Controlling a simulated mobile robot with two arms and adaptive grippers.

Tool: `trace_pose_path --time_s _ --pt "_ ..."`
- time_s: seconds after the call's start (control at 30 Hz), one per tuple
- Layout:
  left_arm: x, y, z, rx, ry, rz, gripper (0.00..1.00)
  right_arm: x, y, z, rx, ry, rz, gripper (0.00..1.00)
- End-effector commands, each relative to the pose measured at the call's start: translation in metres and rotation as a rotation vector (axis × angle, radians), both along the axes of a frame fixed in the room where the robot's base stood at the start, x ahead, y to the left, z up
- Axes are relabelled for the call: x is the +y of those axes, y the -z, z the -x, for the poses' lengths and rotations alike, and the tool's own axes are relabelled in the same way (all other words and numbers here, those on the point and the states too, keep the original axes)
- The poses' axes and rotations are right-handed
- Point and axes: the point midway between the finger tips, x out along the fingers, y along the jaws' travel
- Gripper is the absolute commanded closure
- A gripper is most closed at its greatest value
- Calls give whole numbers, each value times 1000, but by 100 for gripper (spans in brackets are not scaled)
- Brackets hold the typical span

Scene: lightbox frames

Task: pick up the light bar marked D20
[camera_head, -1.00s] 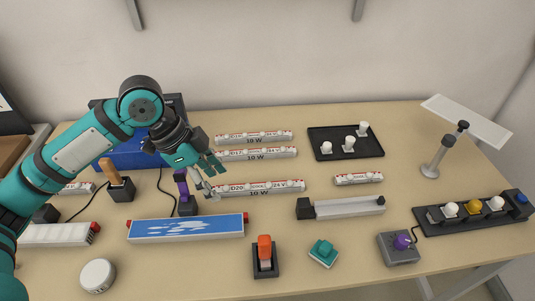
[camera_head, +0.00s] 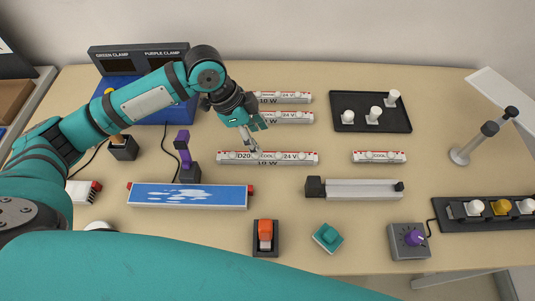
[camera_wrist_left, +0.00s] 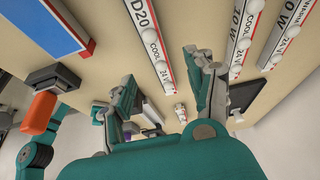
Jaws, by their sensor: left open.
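The light bar marked D20 (camera_head: 292,159) is a white strip with red edges, also reading COOL, 24 V and 10 W. It lies flat on the table in the middle of the head view. In the left wrist view the D20 bar (camera_wrist_left: 147,45) runs between the lines of the two fingers. My left gripper (camera_head: 252,146) is open and empty. It points down over the left-middle part of the bar; a gap to it cannot be judged exactly. The open fingers (camera_wrist_left: 165,88) also show in the wrist view. My right gripper is not in view.
Two similar bars (camera_head: 290,97) (camera_head: 292,117) lie behind, and a short COOL bar (camera_head: 379,157) to the right. A purple-handled clamp (camera_head: 188,165) stands left. A blue-and-white panel (camera_head: 190,196) and a grey fixture (camera_head: 355,189) lie in front. A black tray (camera_head: 345,101) sits behind right.

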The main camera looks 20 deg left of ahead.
Motion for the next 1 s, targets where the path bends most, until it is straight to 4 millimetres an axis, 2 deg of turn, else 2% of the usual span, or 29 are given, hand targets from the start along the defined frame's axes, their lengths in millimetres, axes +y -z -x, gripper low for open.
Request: trace_pose_path --time_s 0.1,0.33,0.6,0.9,1.0 --pt "-6 13 -1 2 0 2 44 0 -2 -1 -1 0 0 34" --pt "-11 28 -1 3 -1 1 44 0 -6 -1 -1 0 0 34" --pt "-22 65 -2 2 -1 -1 44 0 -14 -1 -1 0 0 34" --pt "-23 70 -3 -1 0 0 44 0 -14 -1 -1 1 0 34" --pt "-23 70 -3 -1 0 -1 57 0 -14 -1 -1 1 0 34"
